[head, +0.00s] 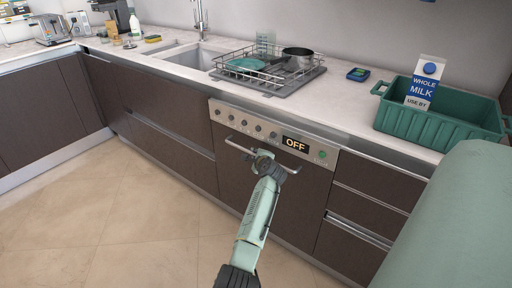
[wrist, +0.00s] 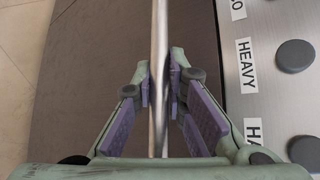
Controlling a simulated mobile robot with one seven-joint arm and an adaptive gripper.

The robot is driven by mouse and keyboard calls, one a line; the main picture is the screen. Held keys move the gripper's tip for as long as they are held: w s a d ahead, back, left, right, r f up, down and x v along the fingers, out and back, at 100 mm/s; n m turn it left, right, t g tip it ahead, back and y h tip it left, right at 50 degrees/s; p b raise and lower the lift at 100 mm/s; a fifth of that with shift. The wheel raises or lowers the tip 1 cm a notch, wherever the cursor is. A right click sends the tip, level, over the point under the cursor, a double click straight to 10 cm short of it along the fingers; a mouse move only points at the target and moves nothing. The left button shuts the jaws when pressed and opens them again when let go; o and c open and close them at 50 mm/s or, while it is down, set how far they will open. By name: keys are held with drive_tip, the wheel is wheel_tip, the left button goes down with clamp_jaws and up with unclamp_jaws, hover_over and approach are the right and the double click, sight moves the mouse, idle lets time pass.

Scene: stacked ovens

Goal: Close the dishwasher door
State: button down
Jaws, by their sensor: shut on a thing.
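The dishwasher door (head: 295,205) is dark brown with a silver control panel (head: 228,115) along its top. It stands upright, about in line with the cabinet fronts; I cannot tell whether a small gap is left at its top edge. A silver bar handle (head: 236,147) runs across it below the knobs. My gripper (head: 264,158) is at the middle of this handle. In the wrist view, the bar (wrist: 158,30) runs between the two purple-padded fingers of my gripper (wrist: 161,85), which are shut on it. My arm hides part of the door.
The panel display (head: 295,145) reads OFF. Drawers (head: 360,212) adjoin the door at right, a cabinet (head: 165,125) at left. The tiled floor (head: 120,220) is clear.

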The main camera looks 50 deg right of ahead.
drive_tip(key=shift+d+r, duration=0.35)
drive_tip(key=shift+r, duration=0.15)
drive_tip(key=c, duration=2)
unclamp_jaws()
drive_tip(key=shift+o, duration=0.5)
drive_tip(key=shift+d+f, duration=0.1)
drive_tip(key=shift+d, duration=0.05)
drive_tip(key=shift+s, duration=0.1)
drive_tip(key=shift+s, duration=0.1)
drive_tip(key=v, duration=1.1)
drive_tip(key=shift+a, duration=0.45)
drive_tip(key=shift+s, duration=0.1)
